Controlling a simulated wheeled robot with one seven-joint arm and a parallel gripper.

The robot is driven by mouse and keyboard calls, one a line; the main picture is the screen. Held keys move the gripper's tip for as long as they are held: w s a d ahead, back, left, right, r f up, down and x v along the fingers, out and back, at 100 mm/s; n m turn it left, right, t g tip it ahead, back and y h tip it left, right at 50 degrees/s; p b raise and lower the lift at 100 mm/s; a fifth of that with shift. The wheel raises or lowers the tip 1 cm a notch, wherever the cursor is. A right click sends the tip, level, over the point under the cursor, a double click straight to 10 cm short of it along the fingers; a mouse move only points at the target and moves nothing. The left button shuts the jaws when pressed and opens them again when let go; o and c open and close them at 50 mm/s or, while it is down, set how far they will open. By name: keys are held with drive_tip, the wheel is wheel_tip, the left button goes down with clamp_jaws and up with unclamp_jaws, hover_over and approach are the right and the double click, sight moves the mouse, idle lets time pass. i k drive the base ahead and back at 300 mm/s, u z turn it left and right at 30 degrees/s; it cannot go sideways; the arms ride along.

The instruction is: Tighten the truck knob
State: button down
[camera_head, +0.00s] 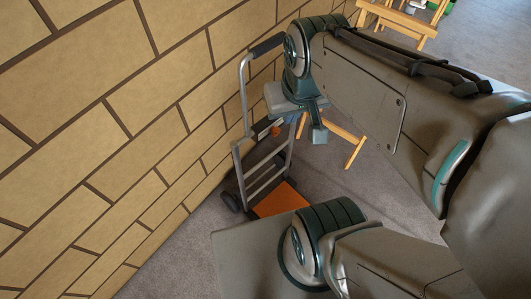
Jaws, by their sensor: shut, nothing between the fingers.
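A grey hand truck (240,168) stands upright near the brick wall, with a dark grip on its top handle (267,46) and an orange toe plate (280,199) on the floor. A small orange part (276,131), possibly the knob, shows at the upper crosspiece; it is too small to make out clearly. My gripper (319,135) is shut and empty, pointing down. In the picture it is just right of the truck's upper frame. I cannot tell how far it is from the truck in depth. My arm hides part of the area to the right.
The tan brick wall (110,110) fills the left side, close behind the truck. A wooden frame leg (346,146) stands right of the truck, and more wooden furniture (398,20) is at the top. Grey carpet (180,250) is clear along the wall at lower left.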

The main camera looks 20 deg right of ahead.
sight(274, 132)
drive_tip(key=k, duration=1.1)
drive_tip(key=u, duration=0.65)
drive_tip(key=i, duration=1.1)
drive_tip(key=z, duration=0.7)
